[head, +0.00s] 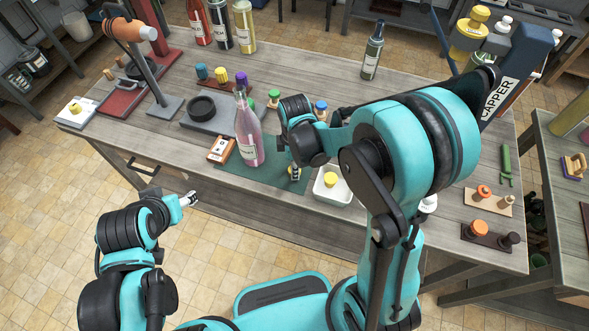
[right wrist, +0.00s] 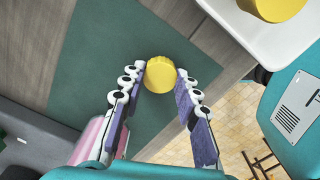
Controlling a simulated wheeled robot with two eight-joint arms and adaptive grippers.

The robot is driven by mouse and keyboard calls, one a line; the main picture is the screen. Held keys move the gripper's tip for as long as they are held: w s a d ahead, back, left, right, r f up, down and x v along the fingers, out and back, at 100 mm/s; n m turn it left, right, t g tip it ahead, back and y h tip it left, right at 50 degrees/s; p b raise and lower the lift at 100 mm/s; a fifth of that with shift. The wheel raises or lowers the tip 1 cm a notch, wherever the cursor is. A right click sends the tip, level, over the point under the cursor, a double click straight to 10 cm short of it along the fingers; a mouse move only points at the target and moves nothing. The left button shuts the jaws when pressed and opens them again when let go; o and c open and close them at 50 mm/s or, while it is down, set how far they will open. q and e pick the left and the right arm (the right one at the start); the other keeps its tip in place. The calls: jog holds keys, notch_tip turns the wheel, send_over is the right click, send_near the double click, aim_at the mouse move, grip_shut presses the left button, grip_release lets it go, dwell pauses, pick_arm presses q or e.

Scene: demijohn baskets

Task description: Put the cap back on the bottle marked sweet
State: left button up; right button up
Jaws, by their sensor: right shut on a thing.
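A pink bottle (head: 248,135) stands upright on the green mat (head: 222,172). Its marking is too small to read. The purple at its top may be its cap or a cap behind it. My right gripper (head: 294,173) is right of the bottle, low over the mat. In the right wrist view its fingertips (right wrist: 161,78) are shut on a yellow cap (right wrist: 160,73). Part of the pink bottle shows behind the left finger. My left gripper (head: 190,199) is off the table's front edge, away from the bottle; its opening is unclear.
A white tray (head: 347,199) right of the mat holds another yellow cap (head: 330,179). Several coloured caps stand behind the bottle. A small card stand (head: 221,150) is at its left. A dark bottle (head: 372,52) and the capper (head: 500,95) stand farther back and right.

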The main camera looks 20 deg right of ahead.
jog(key=shift+r, duration=0.1)
jog(key=shift+r+p, duration=0.3)
jog(key=shift+r, duration=0.35)
notch_tip(320, 180, up, 3)
jog(key=shift+p, duration=0.65)
jog(key=s+d+r+p, duration=0.3)
jog(key=s+d+r, duration=0.3)
jog(key=s, duration=0.3)
jog(key=shift+d+r, duration=0.25)
jog(key=shift+d, duration=0.3)
jog(key=shift+s, duration=0.1)
